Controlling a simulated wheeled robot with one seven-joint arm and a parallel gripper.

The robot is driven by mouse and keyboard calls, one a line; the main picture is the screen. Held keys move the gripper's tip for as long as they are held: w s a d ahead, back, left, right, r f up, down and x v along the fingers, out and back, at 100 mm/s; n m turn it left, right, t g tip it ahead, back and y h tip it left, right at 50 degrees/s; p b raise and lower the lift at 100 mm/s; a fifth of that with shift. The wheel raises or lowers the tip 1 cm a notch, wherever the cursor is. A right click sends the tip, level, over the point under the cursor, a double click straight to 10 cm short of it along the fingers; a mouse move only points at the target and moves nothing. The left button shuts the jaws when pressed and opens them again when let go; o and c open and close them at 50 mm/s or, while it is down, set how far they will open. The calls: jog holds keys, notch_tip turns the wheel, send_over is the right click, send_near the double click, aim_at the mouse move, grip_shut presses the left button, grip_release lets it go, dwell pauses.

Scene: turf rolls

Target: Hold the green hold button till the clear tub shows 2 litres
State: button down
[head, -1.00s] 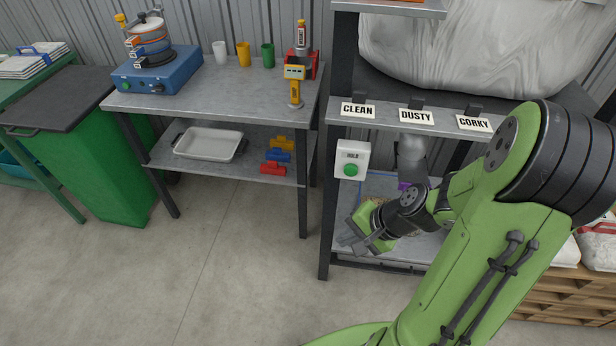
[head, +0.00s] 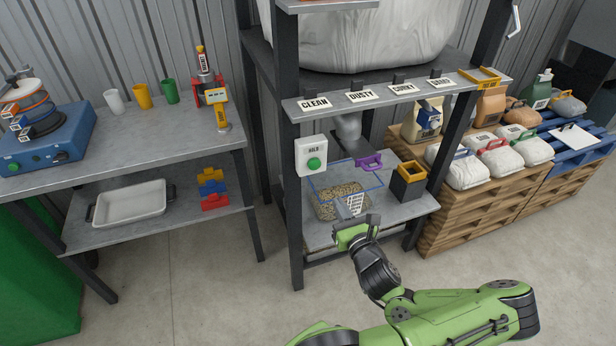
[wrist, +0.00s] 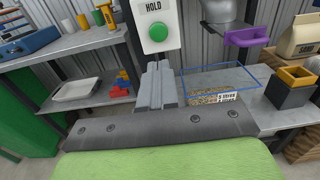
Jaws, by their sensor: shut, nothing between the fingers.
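The white hold box (head: 311,150) is fixed to the rack's front left post, with its round green button (head: 314,164) facing out. In the wrist view the green button (wrist: 157,31) is just beyond and above my fingertips, apart from them. My gripper (head: 345,215) is shut and empty, in front of the rack and below the button. The clear tub (head: 330,181), with blue edges, stands on the rack's lower shelf. It holds a low layer of tan granules (head: 336,205).
A grey spout (head: 348,128) and purple handle (head: 370,162) are above the tub. A black box with a yellow rim (head: 408,182) stands right of it. The bench (head: 165,128) is at left, pallets with bags (head: 468,168) at right. The floor in front is clear.

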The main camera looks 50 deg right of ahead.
jog(key=b, duration=0.7)
send_near(316, 166)
jog(key=x, duration=0.7)
jog(key=shift+r, duration=0.1)
